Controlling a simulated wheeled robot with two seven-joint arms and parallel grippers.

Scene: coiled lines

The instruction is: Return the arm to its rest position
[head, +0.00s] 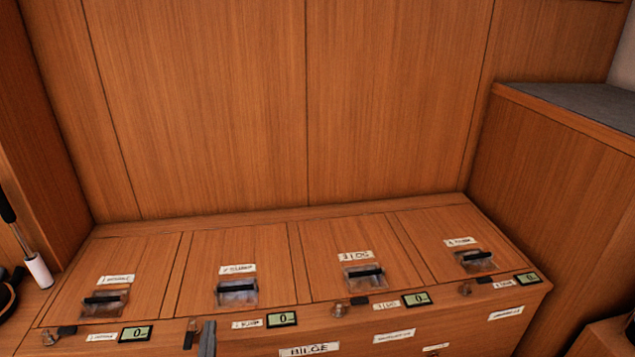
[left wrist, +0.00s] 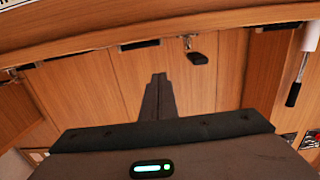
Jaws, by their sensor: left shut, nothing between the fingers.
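My left gripper shows at the bottom of the head view as a narrow grey upright shape (head: 208,340), in front of the cabinet's front edge. In the left wrist view its two dark fingers (left wrist: 158,85) lie together, shut with nothing between them. They are apart from the wooden panels behind them. A metal fitting with a black tag (left wrist: 198,58) hangs above and right of the fingertips in that view. The rest of the left arm is out of the head view. My right gripper is in neither view.
The wooden bench (head: 345,212) has several lids with black handles, labels and small displays reading 0 (head: 282,319). A taller wooden cabinet (head: 560,170) stands at the right. A white roller with a black handle (head: 38,271) is at the left. The bench top is otherwise clear.

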